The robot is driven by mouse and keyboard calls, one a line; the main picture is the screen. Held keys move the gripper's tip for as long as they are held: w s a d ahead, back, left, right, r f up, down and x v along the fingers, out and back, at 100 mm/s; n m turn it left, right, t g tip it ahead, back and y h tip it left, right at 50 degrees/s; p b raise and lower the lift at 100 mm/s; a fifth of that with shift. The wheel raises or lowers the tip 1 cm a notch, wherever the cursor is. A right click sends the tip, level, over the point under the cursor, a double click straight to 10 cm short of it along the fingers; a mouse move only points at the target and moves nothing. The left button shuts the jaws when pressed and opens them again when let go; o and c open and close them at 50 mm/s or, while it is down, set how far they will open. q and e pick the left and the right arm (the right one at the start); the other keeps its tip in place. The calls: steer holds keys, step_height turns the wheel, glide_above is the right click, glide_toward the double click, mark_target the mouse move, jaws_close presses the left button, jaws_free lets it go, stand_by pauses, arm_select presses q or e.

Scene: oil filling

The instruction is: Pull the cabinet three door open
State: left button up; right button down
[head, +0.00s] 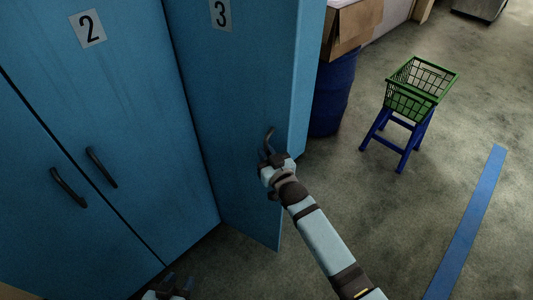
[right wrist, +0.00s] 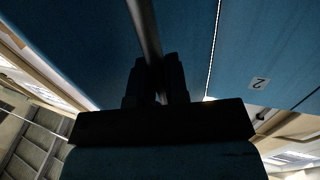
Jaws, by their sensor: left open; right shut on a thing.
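The cabinet three door (head: 240,100) is a blue panel with a "3" label near its top. It stands at an angle to the cabinet two front, swung partly outward. Its dark curved handle (head: 269,137) is near its free edge. My right gripper (head: 268,160) is shut on this handle. In the right wrist view, the dark fingers (right wrist: 157,85) close around the handle bar (right wrist: 145,28). My left gripper (head: 174,288) is open and low at the bottom edge, partly out of frame, away from the door.
Right of the door are a blue barrel (head: 333,95), a cardboard box (head: 350,25) and a green basket (head: 410,100) on a blue stool (head: 398,140). The floor in front is clear.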

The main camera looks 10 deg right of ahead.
steer(key=c, duration=1.2)
jaws_free()
steer(key=shift+o, duration=0.2)
steer(key=v, duration=1.3)
steer(key=shift+s, duration=0.4)
steer(key=shift+d, duration=0.1)
